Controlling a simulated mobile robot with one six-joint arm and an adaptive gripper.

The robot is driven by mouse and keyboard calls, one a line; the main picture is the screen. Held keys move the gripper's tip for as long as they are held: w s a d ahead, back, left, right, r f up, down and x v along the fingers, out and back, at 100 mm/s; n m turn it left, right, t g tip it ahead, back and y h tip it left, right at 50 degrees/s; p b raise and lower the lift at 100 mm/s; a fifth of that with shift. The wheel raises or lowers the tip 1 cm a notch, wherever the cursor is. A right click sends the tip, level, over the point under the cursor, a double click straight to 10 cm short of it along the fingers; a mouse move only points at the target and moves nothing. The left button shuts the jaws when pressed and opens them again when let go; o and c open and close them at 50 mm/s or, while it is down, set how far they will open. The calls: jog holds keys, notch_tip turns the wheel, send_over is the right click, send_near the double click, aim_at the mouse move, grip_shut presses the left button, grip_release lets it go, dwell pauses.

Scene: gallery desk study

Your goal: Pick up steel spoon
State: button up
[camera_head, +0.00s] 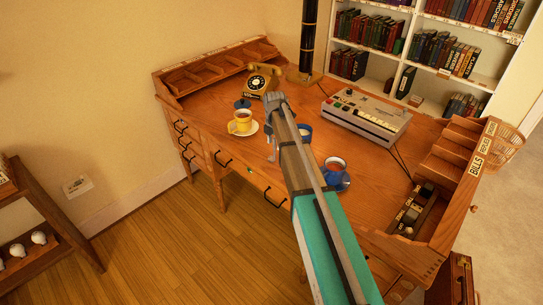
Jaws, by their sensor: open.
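I cannot make out a steel spoon for certain; it may be hidden by my arm or too small to tell. My gripper (271,155) points down over the front half of the wooden desk (205,105), just right of a yellow cup (240,121) on a pale saucer (250,131). Its fingers are small and pale here, and I see nothing held in them. My arm crosses the desk from the lower right and covers part of the top. A blue cup of reddish drink (335,168) stands right of the arm on a blue saucer (345,183).
Another blue cup (305,132) is partly behind my arm. A small blue lid-like thing (242,104), a gold telephone (262,81) and a grey keyed machine (366,116) stand farther back. Raised wooden organisers (452,165) edge both sides. Bookshelves (420,50) stand behind.

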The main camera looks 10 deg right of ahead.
grip_shut()
dwell(0.3)
jog(key=shift+r, duration=0.2)
notch_tip(320, 180, up, 2)
jog(key=shift+p, duration=1.15)
jog(key=s+d+r+p, duration=0.5)
jog(key=s+r+p, duration=0.5)
jog(key=s, duration=0.3)
jog(key=shift+r+p, duration=0.3)
jog(key=shift+p, duration=0.05)
